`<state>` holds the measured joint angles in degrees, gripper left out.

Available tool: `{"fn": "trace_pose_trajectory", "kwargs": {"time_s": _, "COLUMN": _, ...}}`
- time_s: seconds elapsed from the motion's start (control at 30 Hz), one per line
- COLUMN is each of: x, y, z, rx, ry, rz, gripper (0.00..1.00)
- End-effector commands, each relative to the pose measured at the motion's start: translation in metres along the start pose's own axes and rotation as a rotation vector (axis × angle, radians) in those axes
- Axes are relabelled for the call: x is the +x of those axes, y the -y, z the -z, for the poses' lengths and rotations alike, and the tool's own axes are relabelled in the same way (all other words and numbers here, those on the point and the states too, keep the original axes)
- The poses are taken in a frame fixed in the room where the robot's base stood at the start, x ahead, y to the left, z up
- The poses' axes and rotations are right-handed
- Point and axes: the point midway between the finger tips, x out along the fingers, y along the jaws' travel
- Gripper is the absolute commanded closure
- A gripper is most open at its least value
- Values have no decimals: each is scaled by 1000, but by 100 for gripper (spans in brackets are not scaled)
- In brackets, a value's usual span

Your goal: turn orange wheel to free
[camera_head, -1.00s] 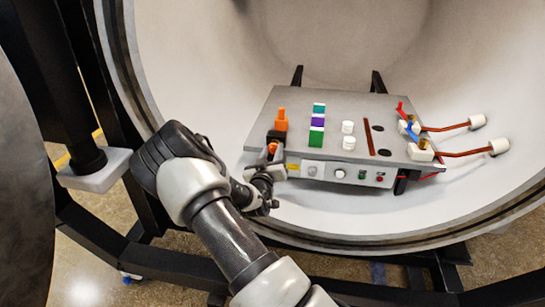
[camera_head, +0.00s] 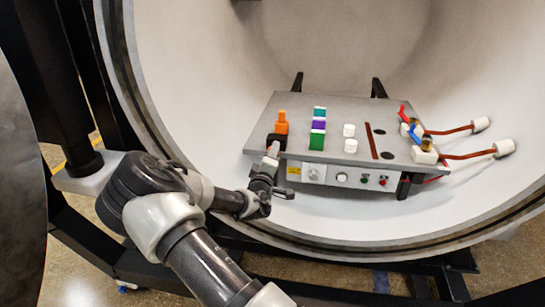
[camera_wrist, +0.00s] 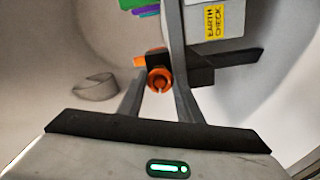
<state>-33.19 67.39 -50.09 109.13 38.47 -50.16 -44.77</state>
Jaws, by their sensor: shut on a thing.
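The orange wheel (camera_wrist: 158,79) is a small round knob with a slot, in front of a black block (camera_wrist: 199,70). In the wrist view it sits between the two fingers of my gripper (camera_wrist: 157,86), which is shut on it. In the head view my gripper (camera_head: 271,158) reaches the front left edge of the grey panel box (camera_head: 340,108), at the black block below an upright orange piece (camera_head: 282,123). There the fingers mostly hide the wheel. I cannot read the wheel's setting.
A yellow "EARTH CHECK" label (camera_wrist: 213,22) is right of the wheel. Green and purple blocks (camera_head: 317,138), white knobs (camera_head: 349,138) and red and blue levers (camera_head: 411,130) stand on the box. The furnace rim (camera_head: 345,246) curves below my arm.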

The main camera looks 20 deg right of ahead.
Motion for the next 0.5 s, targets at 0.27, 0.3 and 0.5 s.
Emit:
{"fn": "trace_pose_trajectory", "kwargs": {"time_s": 0.27, "x": -1, "y": 2, "z": -2, "rx": -134, "ry": 3, "rz": 4, "gripper": 90}}
{"fn": "trace_pose_trajectory", "kwargs": {"time_s": 0.3, "x": -1, "y": 2, "z": -2, "rx": -146, "ry": 3, "rz": 4, "gripper": 90}}
{"fn": "trace_pose_trajectory", "kwargs": {"time_s": 0.5, "x": -1, "y": 2, "z": -2, "rx": -179, "ry": 4, "rz": 4, "gripper": 90}}
